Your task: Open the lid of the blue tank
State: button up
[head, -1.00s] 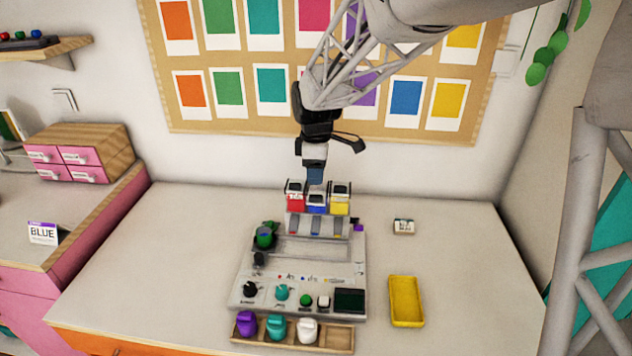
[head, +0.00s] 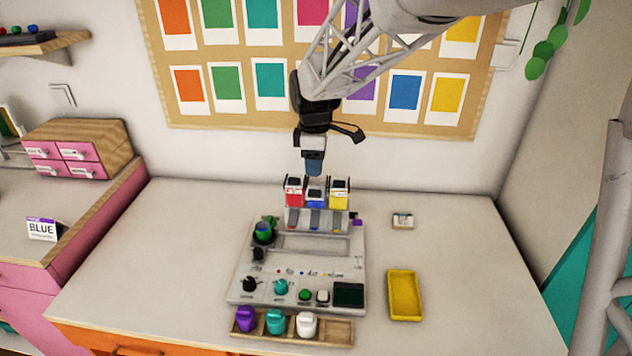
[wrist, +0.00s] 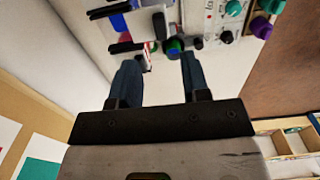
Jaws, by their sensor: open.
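The blue tank (head: 316,199) stands between the red tank (head: 294,193) and the yellow tank (head: 340,195) at the back of the grey machine. It has a dark piece on top; whether its lid is closed is too small to tell. My gripper (head: 314,174) points down above the tanks, roughly in line with the blue one, and appears apart from it. In the wrist view my gripper (wrist: 157,60) has its two blue fingers spread with nothing between them. A blue part (wrist: 118,22) and a red part (wrist: 125,38) with black bars show beyond the left finger.
A wooden rack (head: 340,333) with purple, teal and white pieces lies in front. A yellow tray (head: 404,296) lies at right. The table's left side is clear.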

aim_at(315, 190)
dwell(0.3)
jog(key=shift+f, duration=3.9)
jog(key=shift+c, duration=0.4)
grip_shut()
